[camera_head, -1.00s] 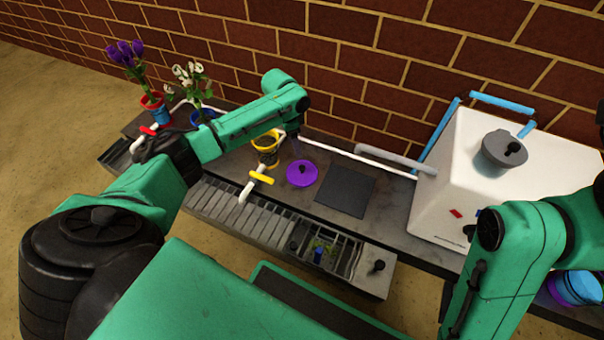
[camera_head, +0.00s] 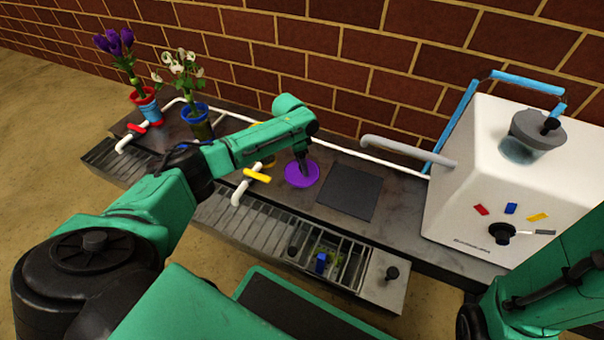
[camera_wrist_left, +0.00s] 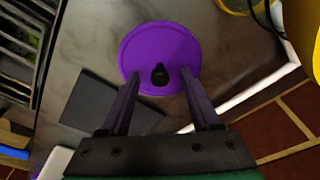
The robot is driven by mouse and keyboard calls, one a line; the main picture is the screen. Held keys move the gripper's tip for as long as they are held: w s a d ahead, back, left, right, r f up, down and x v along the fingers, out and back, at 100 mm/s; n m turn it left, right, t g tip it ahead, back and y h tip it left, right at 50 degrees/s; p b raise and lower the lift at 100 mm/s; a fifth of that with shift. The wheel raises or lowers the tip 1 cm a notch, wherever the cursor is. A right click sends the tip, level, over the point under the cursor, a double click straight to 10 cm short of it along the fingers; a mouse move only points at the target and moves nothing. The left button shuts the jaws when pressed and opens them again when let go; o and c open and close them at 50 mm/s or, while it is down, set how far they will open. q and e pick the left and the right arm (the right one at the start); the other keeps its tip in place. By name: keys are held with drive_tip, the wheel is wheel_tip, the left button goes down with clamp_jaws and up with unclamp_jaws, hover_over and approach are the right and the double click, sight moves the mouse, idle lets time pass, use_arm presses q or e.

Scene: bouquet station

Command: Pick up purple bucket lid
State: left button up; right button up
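The purple bucket lid (camera_head: 301,174) lies flat on the dark counter, left of a dark square plate. In the left wrist view the lid (camera_wrist_left: 160,45) is a round disc with a black knob (camera_wrist_left: 160,74) near its middle. My left gripper (camera_head: 302,160) points down over the lid. In the left wrist view its two fingers (camera_wrist_left: 158,82) are apart, one on each side of the knob, with nothing between them held. The height of the fingertips above the lid is hard to tell. My right arm shows at the lower right; its gripper is out of the picture.
The dark square plate (camera_head: 350,192) lies right of the lid. A white machine (camera_head: 470,190) stands further right. A white pipe with a yellow valve (camera_head: 257,175) is left of the lid. A yellow bucket (camera_wrist_left: 240,5) is close by. Flower pots (camera_head: 197,119) stand at the far left.

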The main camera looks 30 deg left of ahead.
use_arm(q)
clamp_jaws()
drive_tip(key=shift+r, duration=0.1)
